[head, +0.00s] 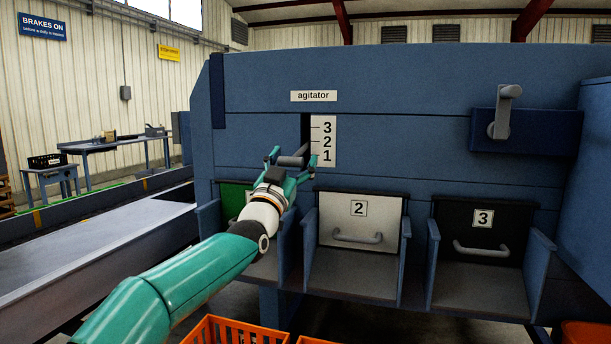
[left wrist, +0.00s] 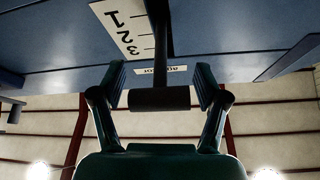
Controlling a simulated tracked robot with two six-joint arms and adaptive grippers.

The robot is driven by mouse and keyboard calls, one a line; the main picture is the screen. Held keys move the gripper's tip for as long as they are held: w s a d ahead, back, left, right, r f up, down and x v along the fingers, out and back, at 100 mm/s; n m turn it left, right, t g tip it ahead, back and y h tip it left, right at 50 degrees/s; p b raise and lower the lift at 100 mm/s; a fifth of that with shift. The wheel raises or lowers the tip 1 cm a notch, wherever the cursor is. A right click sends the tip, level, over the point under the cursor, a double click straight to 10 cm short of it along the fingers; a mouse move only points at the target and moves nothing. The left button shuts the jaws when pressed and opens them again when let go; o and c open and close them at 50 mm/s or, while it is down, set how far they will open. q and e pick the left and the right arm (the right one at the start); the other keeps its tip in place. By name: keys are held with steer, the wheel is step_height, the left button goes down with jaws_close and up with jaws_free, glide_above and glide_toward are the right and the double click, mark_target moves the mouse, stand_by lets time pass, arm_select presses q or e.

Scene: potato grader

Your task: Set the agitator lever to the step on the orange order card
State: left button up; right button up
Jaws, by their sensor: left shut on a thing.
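The agitator lever has a dark grey cylindrical handle (head: 291,161), which also shows in the left wrist view (left wrist: 158,99). It sticks out from a dark vertical slot (head: 306,126) beside a white scale plate (head: 322,142) marked 3, 2, 1 from top to bottom. The handle appears about level with the 1, at the low end. My left gripper (head: 292,163) is shut on the handle, one finger at each end of it. The left wrist view shows the scale upside down. I see no orange order card. My right gripper is out of view.
An "agitator" label (head: 313,96) is above the slot. Below are a green flap (head: 233,198), a white flap 2 (head: 359,221) and a black flap 3 (head: 481,233). A grey crank (head: 503,112) is at the right. Orange crates (head: 236,331) stand below.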

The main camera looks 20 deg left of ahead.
arm_select(q)
steer(key=shift+w+d+f+b, duration=0.1)
steer(key=shift+w+f+b, duration=0.1)
steer(key=shift+f+b, duration=0.35)
steer(key=shift+w+d+f+b, duration=0.1)
steer(key=shift+w+f+b, duration=0.15)
steer(key=shift+f, duration=0.55)
steer(key=shift+w+d+f+b, duration=0.1)
steer(key=shift+w+f+b, duration=0.05)
steer(key=shift+f+b, duration=0.45)
steer(key=o, duration=1.5)
steer(key=shift+s+r, duration=0.1)
steer(key=shift+a, duration=0.1)
steer(key=shift+s, duration=0.2)
